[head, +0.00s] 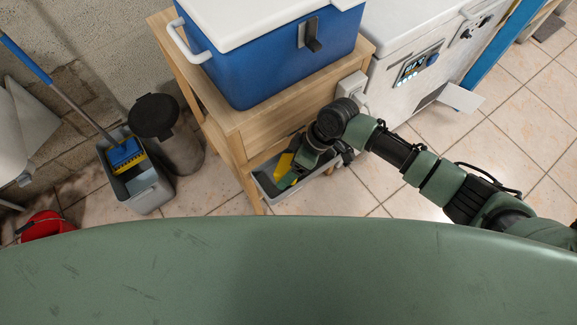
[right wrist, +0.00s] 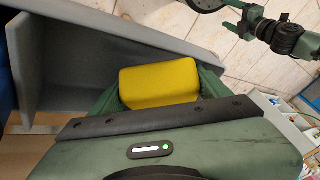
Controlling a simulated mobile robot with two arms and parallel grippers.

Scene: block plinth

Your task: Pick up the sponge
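The yellow sponge (right wrist: 160,83) is a rounded block between the two green fingers of my right gripper (right wrist: 158,92) in the right wrist view. The fingers press against its two opposite ends. In the head view the sponge (head: 284,165) shows as a yellow patch at the grey bin, partly covered by my right gripper (head: 294,170). In the right wrist view the sponge is in front of the bin's inner wall; I cannot tell whether it touches the bin floor.
The grey bin (right wrist: 70,60) sits low in the wooden stand (head: 240,120), under a blue cooler (head: 265,65) with a white lid. A white appliance (head: 400,85) stands to the right. A mop bucket (head: 145,190) and a dark trash can (head: 180,150) stand left. Tiled floor is open at right.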

